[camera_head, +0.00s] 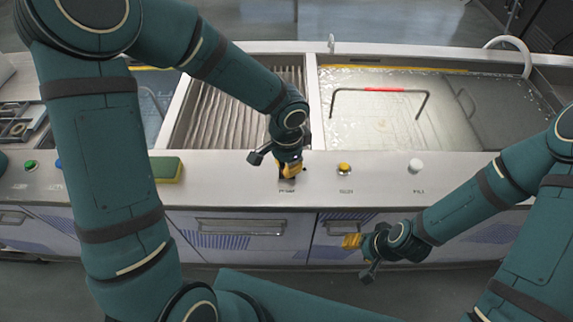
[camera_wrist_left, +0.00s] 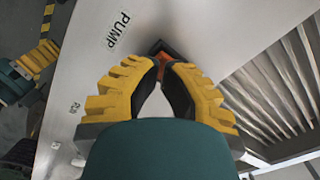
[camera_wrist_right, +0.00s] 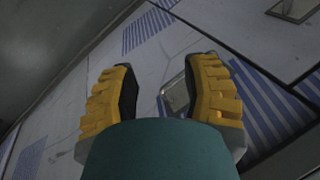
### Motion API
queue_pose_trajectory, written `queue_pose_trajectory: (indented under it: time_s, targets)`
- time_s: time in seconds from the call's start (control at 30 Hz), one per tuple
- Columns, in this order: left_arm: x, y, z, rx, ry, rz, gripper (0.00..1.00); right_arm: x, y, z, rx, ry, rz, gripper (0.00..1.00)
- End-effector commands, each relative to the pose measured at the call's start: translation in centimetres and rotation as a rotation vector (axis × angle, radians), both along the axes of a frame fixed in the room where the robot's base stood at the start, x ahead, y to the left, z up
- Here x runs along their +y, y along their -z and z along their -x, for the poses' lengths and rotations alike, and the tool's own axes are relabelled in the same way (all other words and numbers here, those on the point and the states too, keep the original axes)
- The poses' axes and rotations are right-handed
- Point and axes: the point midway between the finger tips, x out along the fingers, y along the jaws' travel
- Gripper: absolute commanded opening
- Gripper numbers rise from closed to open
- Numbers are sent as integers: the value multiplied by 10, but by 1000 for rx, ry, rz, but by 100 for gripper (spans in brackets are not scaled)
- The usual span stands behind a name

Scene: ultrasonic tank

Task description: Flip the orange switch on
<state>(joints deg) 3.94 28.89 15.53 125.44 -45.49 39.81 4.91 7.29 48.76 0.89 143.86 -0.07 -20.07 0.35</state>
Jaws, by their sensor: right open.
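The orange switch (camera_wrist_left: 165,59) sits in a dark housing beside the PUMP label on the metal front panel. In the head view, my left gripper covers it. My left gripper (camera_wrist_left: 160,66) points down at the panel, its yellow fingertips drawn together right at the switch; contact cannot be made out. It also shows in the head view (camera_head: 289,171). My right gripper (camera_head: 352,241) is open and empty in front of the cabinet fronts, below the panel; its parted fingers show in the right wrist view (camera_wrist_right: 165,90).
A yellow button (camera_head: 344,168) and a white knob (camera_head: 416,165) sit to the right on the panel. A green-and-yellow sponge (camera_head: 167,170) and a green button (camera_head: 31,165) are to the left. Behind is a water-filled tank (camera_head: 470,70) with a red-gripped handle (camera_head: 384,89).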

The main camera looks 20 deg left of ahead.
Motion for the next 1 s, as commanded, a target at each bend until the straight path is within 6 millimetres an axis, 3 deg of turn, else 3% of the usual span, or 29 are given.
queue_pose_trajectory:
  time_s: [0.7, 1.0]
  targets:
    - [0, 10, 0, 0, 0, 0, 0, 0, 9, 0, 0, 0, 0, 47]
    - [0, -3, 0, 0, 0, 0, 0, 0, -1, 0, 0, 0, 0, 47]
